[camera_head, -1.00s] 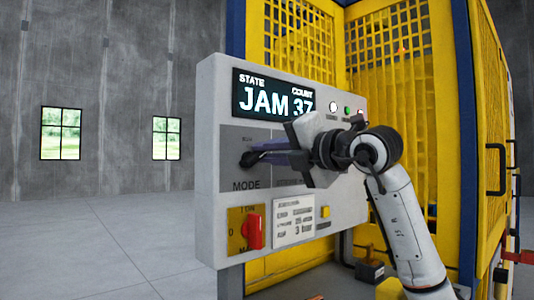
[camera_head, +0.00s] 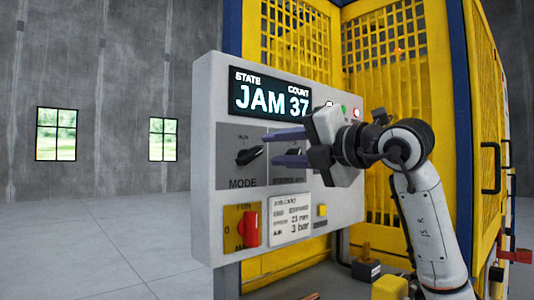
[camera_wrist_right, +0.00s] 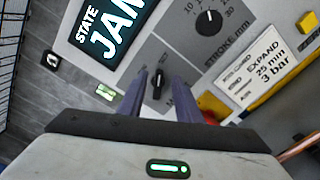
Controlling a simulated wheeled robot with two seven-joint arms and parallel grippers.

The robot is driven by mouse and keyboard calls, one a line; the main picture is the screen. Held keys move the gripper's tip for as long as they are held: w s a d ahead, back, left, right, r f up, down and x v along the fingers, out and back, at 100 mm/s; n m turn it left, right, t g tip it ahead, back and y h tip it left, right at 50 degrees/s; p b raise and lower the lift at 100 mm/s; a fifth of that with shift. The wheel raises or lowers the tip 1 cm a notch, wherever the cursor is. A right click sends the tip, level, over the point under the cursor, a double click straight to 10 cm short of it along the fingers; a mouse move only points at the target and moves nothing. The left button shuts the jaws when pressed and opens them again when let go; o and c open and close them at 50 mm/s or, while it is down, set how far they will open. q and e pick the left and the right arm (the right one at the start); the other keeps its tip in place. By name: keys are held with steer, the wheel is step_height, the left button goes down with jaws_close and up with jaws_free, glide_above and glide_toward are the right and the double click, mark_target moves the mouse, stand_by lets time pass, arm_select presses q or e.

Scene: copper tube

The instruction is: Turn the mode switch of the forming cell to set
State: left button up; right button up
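The mode switch (camera_head: 249,155) is a black knob on a dark grey plate marked MODE, on the front of the forming cell's panel (camera_head: 205,150). A small RUN label sits above it. In the head view its pointed end tilts up to the right. My right gripper (camera_head: 277,147) is open and empty, its two purple fingers just right of the knob and apart from it. In the right wrist view the knob (camera_wrist_right: 158,84) lies beyond and between the fingertips (camera_wrist_right: 162,82). Any SET label is too small or hidden. My left gripper is not in view.
The display (camera_head: 270,95) reads JAM 37. A stroke dial (camera_wrist_right: 208,20) sits beside the mode plate, partly behind my gripper in the head view. Below are a red switch (camera_head: 251,229), a white label (camera_head: 290,219) and a yellow button (camera_head: 322,210). Yellow mesh guards (camera_head: 395,80) stand behind.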

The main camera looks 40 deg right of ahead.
steer(key=s, duration=0.5)
steer(key=shift+s+d, duration=0.2)
steer(key=shift+s, duration=0.05)
